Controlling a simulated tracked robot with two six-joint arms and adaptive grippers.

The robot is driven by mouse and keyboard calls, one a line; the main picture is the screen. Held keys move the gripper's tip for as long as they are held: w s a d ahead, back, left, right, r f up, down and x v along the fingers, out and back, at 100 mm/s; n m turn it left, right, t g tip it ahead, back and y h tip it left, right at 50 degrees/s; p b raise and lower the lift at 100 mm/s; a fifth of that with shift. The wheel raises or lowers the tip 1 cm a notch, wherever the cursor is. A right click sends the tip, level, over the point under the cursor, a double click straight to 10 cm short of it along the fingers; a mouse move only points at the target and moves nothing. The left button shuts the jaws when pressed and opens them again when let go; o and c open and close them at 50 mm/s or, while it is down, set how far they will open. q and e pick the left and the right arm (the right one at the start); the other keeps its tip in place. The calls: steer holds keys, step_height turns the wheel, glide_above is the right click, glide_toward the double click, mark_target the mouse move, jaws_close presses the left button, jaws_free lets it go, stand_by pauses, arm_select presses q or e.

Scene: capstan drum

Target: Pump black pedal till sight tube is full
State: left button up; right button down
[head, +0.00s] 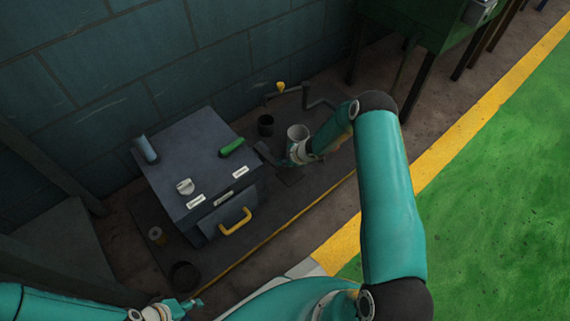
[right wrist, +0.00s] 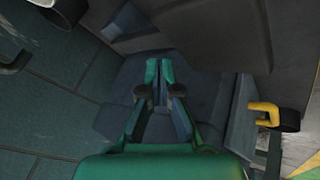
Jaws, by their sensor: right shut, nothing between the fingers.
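I cannot clearly pick out the black pedal; dark shapes near the right fingers blend into the dark floor plate. A blue-grey cylinder (head: 145,149) stands at the cabinet top's left corner; I cannot tell whether it is the sight tube, and no fill level shows. My left gripper (head: 188,304) is at the bottom left, in front of the cabinet; its fingers are too small to read.
A green bench (head: 425,30) is at the back right. Green floor (head: 500,190) is clear.

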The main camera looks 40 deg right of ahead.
stand_by(0.3)
steer(key=r+p, duration=0.2)
steer(key=w+r+p, duration=0.1)
steer(key=r+p, duration=0.2)
stand_by(0.5)
